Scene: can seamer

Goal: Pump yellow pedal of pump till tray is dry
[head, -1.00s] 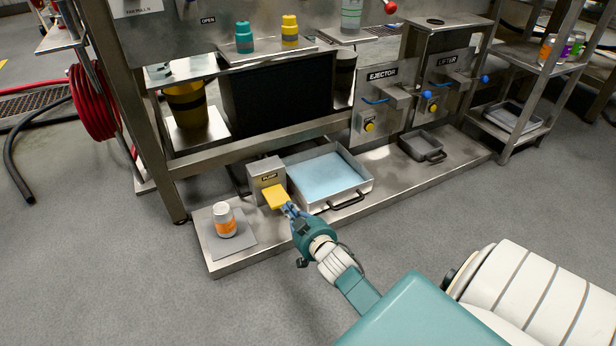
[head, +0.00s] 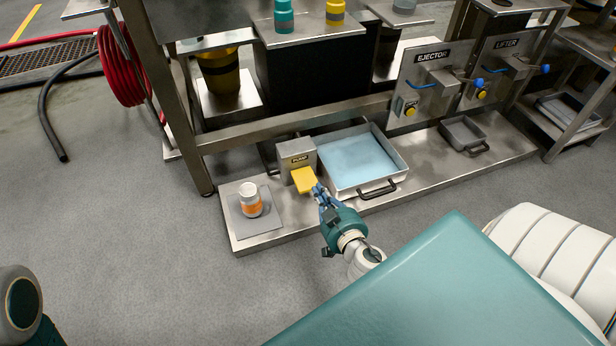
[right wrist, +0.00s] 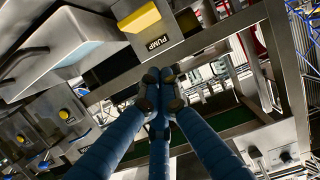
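The pump (head: 297,152) is a grey metal box labelled PUMP on the low steel platform. Its yellow pedal (head: 304,180) sticks out at the front. The pump and the pedal (right wrist: 139,18) also show in the right wrist view. The tray (head: 398,158), right of the pump, holds pale blue liquid (head: 358,155) over its floor. My right gripper (head: 318,189) has its fingertips at the pedal's front right edge in the head view; I cannot tell if they touch. In the right wrist view its fingertips (right wrist: 161,88) are together and empty. My left gripper is out of view.
A smaller grey tray (head: 465,133) sits further right, below the EJECTOR and LIFTER panels. A steel frame beam runs behind the pump. The floor in front of the platform is open.

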